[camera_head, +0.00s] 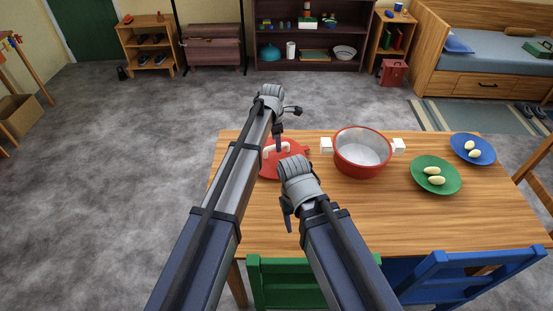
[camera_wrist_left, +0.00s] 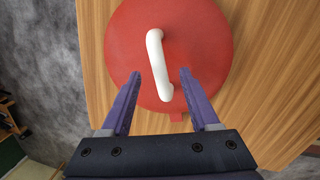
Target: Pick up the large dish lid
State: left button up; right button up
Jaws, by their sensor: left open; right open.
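The large dish lid (camera_head: 287,164) is a round red disc lying on the wooden table's left part, partly hidden by my arms. In the left wrist view the red lid (camera_wrist_left: 190,40) fills the upper middle, with a white arched handle (camera_wrist_left: 158,62) on top. My left gripper (camera_wrist_left: 159,72) is open above the lid, and the handle's near end lies between its fingers in the picture. I cannot tell the height gap. In the head view my left gripper (camera_head: 278,135) is at the lid's far side. My right gripper (camera_head: 288,212) is near the lid's near side, its fingers mostly hidden.
A red pot (camera_head: 362,158) with white handles stands right of the lid on the table (camera_head: 460,215). A green plate (camera_head: 435,188) and a blue plate (camera_head: 487,148) hold pale oval items. Green (camera_head: 285,288) and blue (camera_head: 465,270) chairs stand at the near edge.

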pick_arm(q)
jog(key=f+b, duration=0.3)
jog(key=f, duration=0.1)
jog(key=shift+w+f, duration=0.1)
jog(key=shift+w, duration=0.2)
pick_arm(e)
notch_tip(320, 180, down, 4)
jog(key=shift+f, duration=0.1)
pick_arm(q)
grip_shut()
dwell(0.8)
